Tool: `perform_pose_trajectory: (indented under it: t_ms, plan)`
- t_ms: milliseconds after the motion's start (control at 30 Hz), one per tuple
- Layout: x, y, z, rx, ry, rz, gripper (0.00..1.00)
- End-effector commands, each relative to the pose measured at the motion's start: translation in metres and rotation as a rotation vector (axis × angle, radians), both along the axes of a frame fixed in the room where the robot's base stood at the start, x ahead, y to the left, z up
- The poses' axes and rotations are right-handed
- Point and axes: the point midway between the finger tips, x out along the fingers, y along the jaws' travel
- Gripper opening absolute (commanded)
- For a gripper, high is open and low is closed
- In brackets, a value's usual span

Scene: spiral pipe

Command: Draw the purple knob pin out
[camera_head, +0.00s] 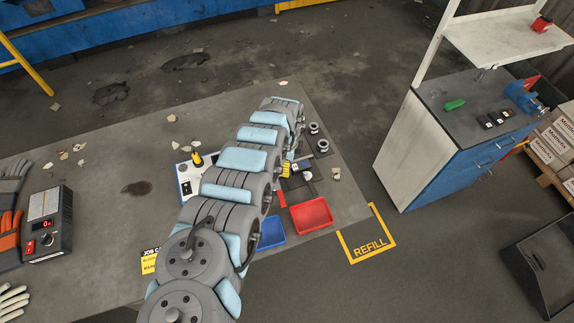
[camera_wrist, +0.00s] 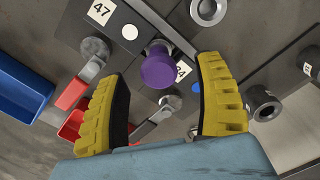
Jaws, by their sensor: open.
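My gripper (camera_wrist: 164,95) has two yellow ribbed fingers spread wide, one on each side of the knob in the picture. The knob appears beyond the fingertips' gap and no finger is seen touching it. In the head view my arm covers much of the fixture, and only a yellow finger of my gripper (camera_head: 286,169) shows beside it. The purple knob is hidden there.
A red-handled lever (camera_wrist: 75,92) lies left of the knob, and metal cylinders (camera_wrist: 262,104) stand to the right. A blue tray (camera_head: 270,232) and a red tray (camera_head: 311,214) sit on the table near my arm. A control box (camera_head: 48,222) stands at the left.

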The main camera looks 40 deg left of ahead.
Motion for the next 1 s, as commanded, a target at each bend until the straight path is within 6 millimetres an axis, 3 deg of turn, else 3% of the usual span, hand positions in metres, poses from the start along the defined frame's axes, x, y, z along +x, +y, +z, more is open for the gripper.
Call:
perform_pose_trajectory:
  t_ms: [300, 700, 767, 933, 1000]
  plan:
    - [-0.001, 0.0, -0.018, 0.001, 0.002, 0.001, 0.69]
    - [-0.001, 0.001, -0.02, 0.002, 0.002, 0.002, 0.69]
    - [-0.001, 0.001, -0.02, 0.002, 0.002, 0.002, 0.54]
    - [-0.001, 0.001, -0.02, 0.002, 0.002, 0.002, 0.05]
    - [-0.001, 0.001, -0.02, 0.003, 0.001, 0.002, 0.0]
